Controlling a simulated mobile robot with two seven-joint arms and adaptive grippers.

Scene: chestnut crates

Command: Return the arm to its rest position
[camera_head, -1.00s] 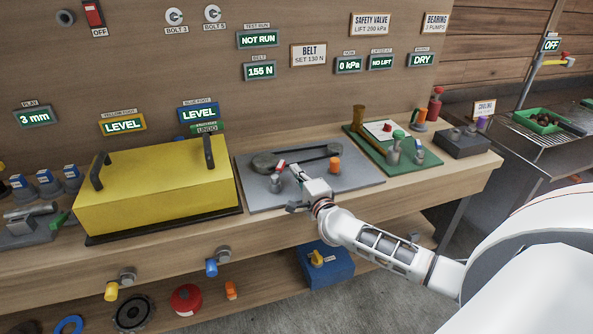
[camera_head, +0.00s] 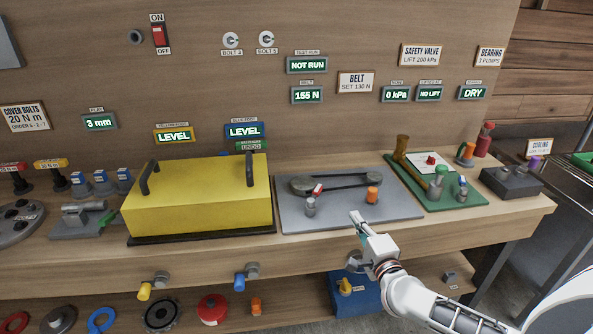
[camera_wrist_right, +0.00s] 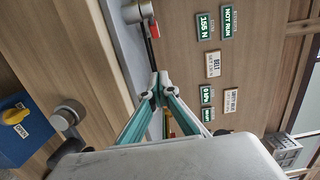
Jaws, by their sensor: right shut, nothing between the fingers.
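My right arm comes in from the lower right of the head view. Its gripper (camera_head: 355,218) is shut and empty, in front of the grey belt plate (camera_head: 400,208) at the bench's front edge. In the right wrist view the teal and grey fingers (camera_wrist_right: 160,78) meet at their tips with nothing between them. The grey plate carries a dark belt (camera_head: 345,181), a red-handled grey knob (camera_head: 311,204) and an orange knob (camera_head: 372,194). My left gripper does not show.
A yellow cover box (camera_head: 200,205) stands left of the plate, and a green board (camera_head: 455,198) with small parts lies to the right. Below, the shelf holds a blue box (camera_head: 362,296) and several round parts. Floor shows at the lower right.

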